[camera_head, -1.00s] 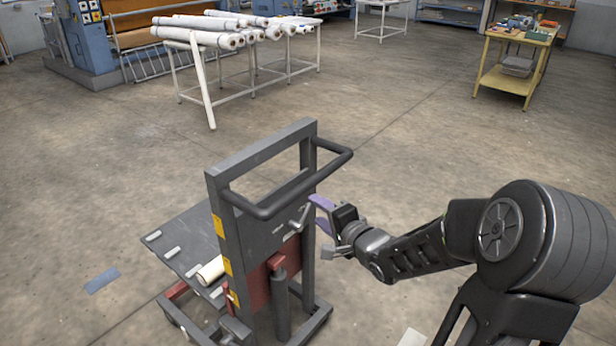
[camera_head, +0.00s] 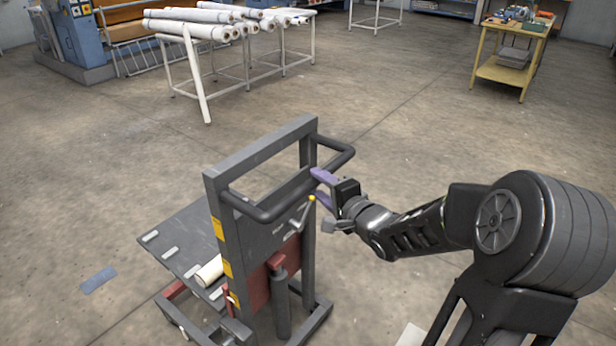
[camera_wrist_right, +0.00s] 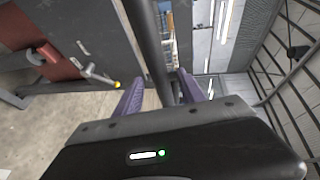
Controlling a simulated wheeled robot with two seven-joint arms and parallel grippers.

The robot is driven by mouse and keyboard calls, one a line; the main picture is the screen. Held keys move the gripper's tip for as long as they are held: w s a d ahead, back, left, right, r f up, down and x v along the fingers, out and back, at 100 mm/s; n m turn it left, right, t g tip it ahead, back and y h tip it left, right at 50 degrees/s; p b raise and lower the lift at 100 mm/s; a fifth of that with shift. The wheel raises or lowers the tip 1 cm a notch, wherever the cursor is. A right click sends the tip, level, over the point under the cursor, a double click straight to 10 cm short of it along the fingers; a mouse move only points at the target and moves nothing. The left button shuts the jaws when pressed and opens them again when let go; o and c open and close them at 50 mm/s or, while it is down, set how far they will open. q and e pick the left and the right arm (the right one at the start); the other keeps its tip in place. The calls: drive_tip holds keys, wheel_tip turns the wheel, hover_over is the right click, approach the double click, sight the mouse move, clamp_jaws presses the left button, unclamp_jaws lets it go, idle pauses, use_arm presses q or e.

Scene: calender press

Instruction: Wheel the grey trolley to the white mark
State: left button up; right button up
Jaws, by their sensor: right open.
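The grey trolley (camera_head: 262,160) stands in front of me, with an upright frame, a dark curved handle bar (camera_head: 262,215) and a flat platform (camera_head: 180,246) on its far side. My right gripper (camera_head: 318,187) is open beside the right part of the handle bar. In the right wrist view, the bar (camera_wrist_right: 150,45) runs between the purple fingers (camera_wrist_right: 160,98); I cannot tell whether they touch it. A yellow-tipped lever (camera_head: 305,213) is just below the fingers. A pale patch (camera_head: 411,335), perhaps the white mark, is partly visible at the bottom edge. My left gripper is out of view.
A blue-grey patch (camera_head: 98,280) is on the floor at left. White rolls (camera_head: 205,25) lie on a white table at the back, and a yellow bench (camera_head: 505,72) stands at back right. The floor between is clear.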

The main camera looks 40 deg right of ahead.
drive_tip(key=w+f, duration=0.1)
drive_tip(key=w, duration=0.5)
drive_tip(key=shift+w+d, duration=0.15)
drive_tip(key=shift+d, duration=0.15)
drive_tip(key=shift+f, duration=0.1)
clamp_jaws()
idle(1.0)
